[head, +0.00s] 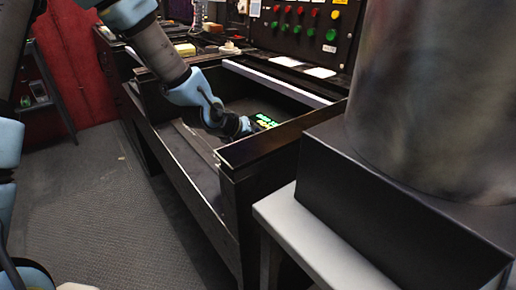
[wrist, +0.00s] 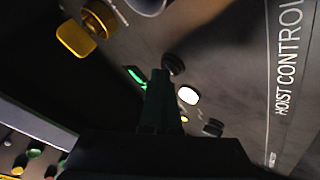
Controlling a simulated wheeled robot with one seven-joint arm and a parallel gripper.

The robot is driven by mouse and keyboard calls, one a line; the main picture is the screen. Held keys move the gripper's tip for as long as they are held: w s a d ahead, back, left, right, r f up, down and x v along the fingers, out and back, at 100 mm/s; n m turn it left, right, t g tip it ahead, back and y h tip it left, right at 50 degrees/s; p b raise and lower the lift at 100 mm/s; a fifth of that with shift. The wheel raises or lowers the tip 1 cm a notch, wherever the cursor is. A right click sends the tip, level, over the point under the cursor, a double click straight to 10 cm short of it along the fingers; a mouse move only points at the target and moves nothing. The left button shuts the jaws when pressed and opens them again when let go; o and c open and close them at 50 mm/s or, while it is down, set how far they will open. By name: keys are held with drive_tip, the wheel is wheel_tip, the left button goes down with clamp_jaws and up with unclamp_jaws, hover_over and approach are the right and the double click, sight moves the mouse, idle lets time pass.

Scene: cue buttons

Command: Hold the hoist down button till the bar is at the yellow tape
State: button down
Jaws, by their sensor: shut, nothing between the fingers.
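My gripper (wrist: 160,85) is shut and empty, its dark fingers pointing at a grey panel (wrist: 235,60) lettered "HOIST CONTROL". Near the fingertips are a dark round button (wrist: 173,64), a white lit button (wrist: 188,95), a small yellow-green light (wrist: 184,118) and a green-lit strip (wrist: 137,76). I cannot tell which is the down button, or whether the fingers touch one. In the head view my gripper (head: 240,126) is small and dark, beside a green-lit display (head: 265,120) inside the black bench. I cannot make out the bar or the yellow tape in either view.
A black-walled bench (head: 235,165) surrounds the arm's end. A large grey cylinder (head: 435,90) on a dark box (head: 400,215) stands at right. A panel of coloured buttons (head: 305,30) is behind. A yellow part (wrist: 76,38) shows at the wrist view's upper left.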

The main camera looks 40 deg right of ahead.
drive_tip(key=shift+r+p, duration=0.45)
drive_tip(key=shift+r, duration=0.25)
wheel_tip(320, 180, up, 5)
drive_tip(key=p, duration=0.4)
idle(0.5)
